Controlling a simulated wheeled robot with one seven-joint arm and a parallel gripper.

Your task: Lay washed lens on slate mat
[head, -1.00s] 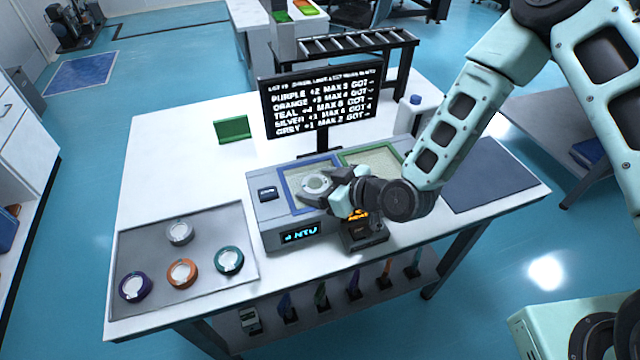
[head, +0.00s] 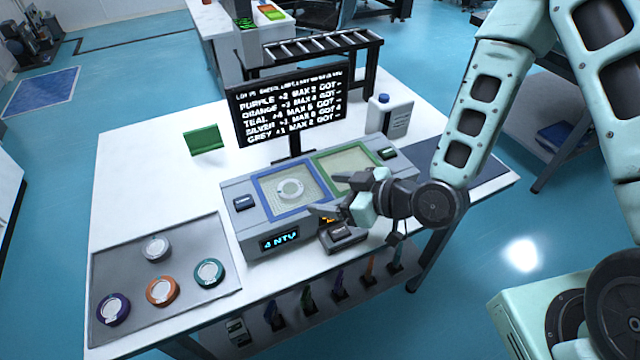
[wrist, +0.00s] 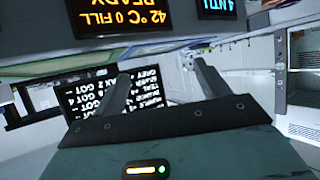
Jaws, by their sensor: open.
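A pale grey ring-shaped lens (head: 290,190) lies in the blue-framed basin (head: 262,204) of the grey bench unit. My gripper (head: 328,194) is open and empty, just right of that basin, with its fingers pointing left toward the lens and apart from it. In the wrist view my gripper (wrist: 163,78) shows both fingers spread with nothing between them. The slate mat (head: 490,165) is a dark sheet at the right end of the table, partly hidden behind my arm.
A green-framed basin (head: 350,160) adjoins the blue one. A grey tray (head: 190,235) at left holds several coloured lenses. A black screen (head: 290,105) and a white bottle (head: 389,118) stand behind the unit. A small dark box (head: 342,236) sits in front.

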